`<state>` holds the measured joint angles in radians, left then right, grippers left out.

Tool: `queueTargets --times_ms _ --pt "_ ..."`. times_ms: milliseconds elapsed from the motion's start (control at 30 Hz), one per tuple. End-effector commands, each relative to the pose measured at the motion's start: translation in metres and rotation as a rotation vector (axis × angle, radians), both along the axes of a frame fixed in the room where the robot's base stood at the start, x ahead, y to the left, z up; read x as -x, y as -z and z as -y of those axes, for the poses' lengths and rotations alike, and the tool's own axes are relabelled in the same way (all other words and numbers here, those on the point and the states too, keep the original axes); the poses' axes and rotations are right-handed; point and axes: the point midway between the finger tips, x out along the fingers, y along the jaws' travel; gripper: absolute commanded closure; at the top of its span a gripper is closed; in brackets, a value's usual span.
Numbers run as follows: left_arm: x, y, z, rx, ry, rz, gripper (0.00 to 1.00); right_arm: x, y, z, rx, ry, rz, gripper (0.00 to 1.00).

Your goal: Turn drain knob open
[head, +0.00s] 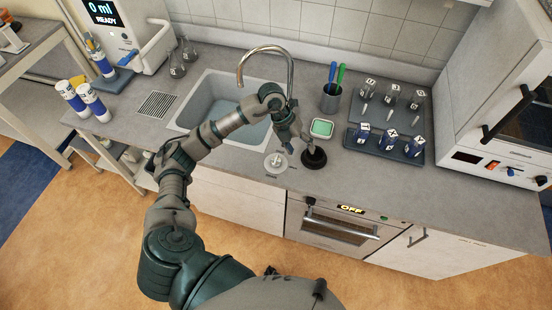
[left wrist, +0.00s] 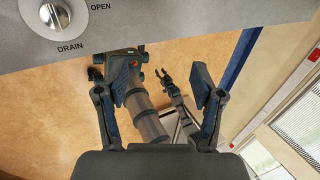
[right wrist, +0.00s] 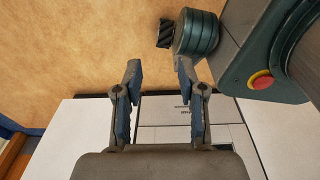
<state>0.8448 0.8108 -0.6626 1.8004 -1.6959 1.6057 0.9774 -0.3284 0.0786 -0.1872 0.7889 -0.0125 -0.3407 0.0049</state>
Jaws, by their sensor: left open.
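The drain knob (head: 277,161) is a silver dial on a pale round plate on the counter in front of the sink. It shows at the top left of the left wrist view (left wrist: 55,15), with the printed words DRAIN below it and OPEN to its right. Its raised grip stands near the plate's middle. My left gripper (left wrist: 158,70) is open and empty, with the knob outside its fingers. In the head view it hangs over the counter just behind and right of the knob. My right gripper (right wrist: 158,68) is open and empty over the floor, outside the head view.
A dark plunger (head: 314,158) stands right beside the knob, and a green sponge in a dish (head: 321,128) is behind it. The sink (head: 205,87) with its tap (head: 266,50) lies behind. A cup (head: 331,101) and a tray with blue containers (head: 352,145) stand to the right.

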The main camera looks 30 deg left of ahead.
Motion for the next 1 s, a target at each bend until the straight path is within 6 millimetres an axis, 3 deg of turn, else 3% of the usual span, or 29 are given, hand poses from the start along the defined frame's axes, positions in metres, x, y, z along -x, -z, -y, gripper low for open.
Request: queueTargets --times_ms 33,100,233,367,467,800,1000 --pt "-0.004 -0.005 -0.031 -0.113 -0.047 -0.019 0.33 0.012 0.005 0.003 0.001 -0.002 -0.010 0.60" --pt "-0.005 -0.012 -0.064 -0.242 -0.109 -0.053 0.33 0.024 0.010 0.006 0.001 -0.004 -0.013 0.60" --pt "-0.003 -0.020 -0.097 -0.367 -0.180 -0.092 0.33 0.036 0.014 0.010 0.002 -0.006 -0.019 0.60" --pt "-0.002 -0.011 -0.100 -0.395 -0.193 -0.104 0.33 0.038 0.014 0.012 0.000 -0.006 -0.019 0.60" --pt "-0.002 0.007 -0.098 -0.394 -0.191 -0.106 0.33 0.037 0.012 0.012 0.000 -0.006 -0.019 0.60" --pt "-0.003 0.090 -0.098 -0.385 -0.188 -0.107 0.33 0.037 0.002 0.009 0.003 -0.005 -0.019 0.60" --pt "-0.005 0.129 -0.094 -0.384 -0.189 -0.104 0.33 0.036 -0.002 0.009 0.002 -0.005 -0.020 0.60"
